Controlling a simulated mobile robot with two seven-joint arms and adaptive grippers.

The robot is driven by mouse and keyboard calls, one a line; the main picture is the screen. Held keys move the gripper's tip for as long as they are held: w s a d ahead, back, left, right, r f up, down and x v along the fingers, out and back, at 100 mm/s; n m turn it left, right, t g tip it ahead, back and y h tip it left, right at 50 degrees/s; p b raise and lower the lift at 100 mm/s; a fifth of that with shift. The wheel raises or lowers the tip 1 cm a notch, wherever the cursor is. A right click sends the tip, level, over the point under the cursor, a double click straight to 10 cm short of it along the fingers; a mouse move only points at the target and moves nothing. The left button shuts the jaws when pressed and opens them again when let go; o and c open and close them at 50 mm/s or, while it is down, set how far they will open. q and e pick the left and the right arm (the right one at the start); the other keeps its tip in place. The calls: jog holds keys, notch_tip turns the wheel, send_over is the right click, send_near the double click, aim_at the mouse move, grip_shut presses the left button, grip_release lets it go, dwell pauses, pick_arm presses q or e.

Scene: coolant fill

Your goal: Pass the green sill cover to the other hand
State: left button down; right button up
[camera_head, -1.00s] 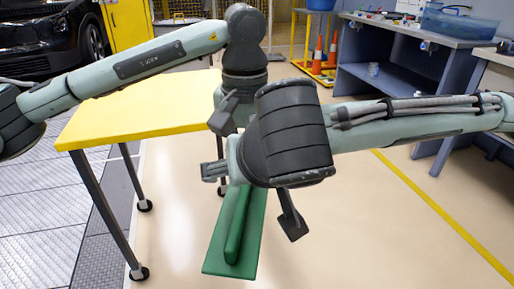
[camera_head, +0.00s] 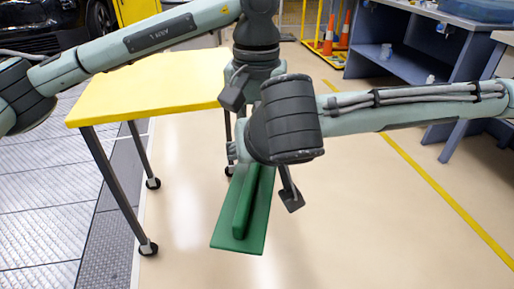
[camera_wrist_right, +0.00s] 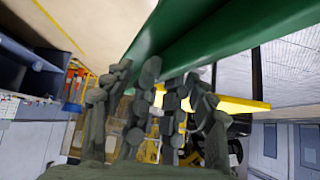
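The green sill cover (camera_head: 256,215), a long flat board with a raised ridge, hangs in the air above the floor in the head view. Its upper end is hidden behind my right wrist. In the right wrist view the cover (camera_wrist_right: 215,35) runs across the top, past the fingertips of my right gripper (camera_wrist_right: 160,78). The fingertips overlap its edge; I cannot tell whether they clamp it. My left arm (camera_head: 256,55) comes down behind my right wrist, close to the cover's upper end. My left gripper's fingertips are hidden there, so its grip cannot be seen.
A yellow-topped table (camera_head: 150,88) on wheeled legs stands at the left, beside the cover. A blue-grey workbench (camera_head: 440,50) is at the back right, with orange cones (camera_head: 329,40) near it. The floor right of the cover is clear.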

jog(key=c, duration=1)
jog(key=o, duration=2)
